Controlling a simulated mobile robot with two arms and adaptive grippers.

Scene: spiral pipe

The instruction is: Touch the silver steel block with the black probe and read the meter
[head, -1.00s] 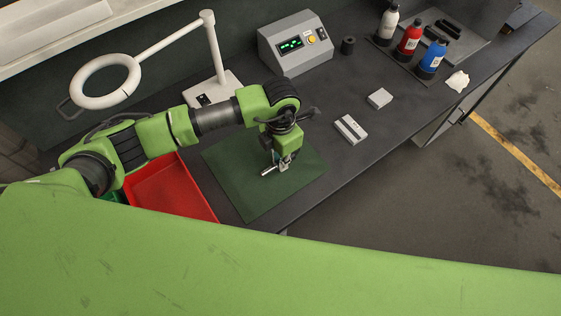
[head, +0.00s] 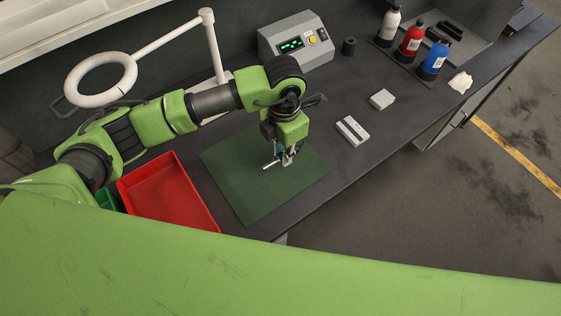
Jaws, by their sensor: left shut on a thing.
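My left gripper (head: 286,159) is over the dark green mat, pointing down. It is shut on a small silver rod-like thing (head: 270,165) that sticks out to the left of the fingers. I cannot tell whether this is the probe, or whether it touches the mat. A grey meter box (head: 297,45) with a lit green display stands at the back; its digits are too small to read. A small silver-grey block (head: 382,99) and a longer pale block with a dark mark (head: 352,130) lie right of the mat. No black probe shows clearly. My right gripper is out of view.
The green mat (head: 240,195) has a red tray (head: 168,195) to its left. A white ring lamp (head: 100,80) stands behind my arm.

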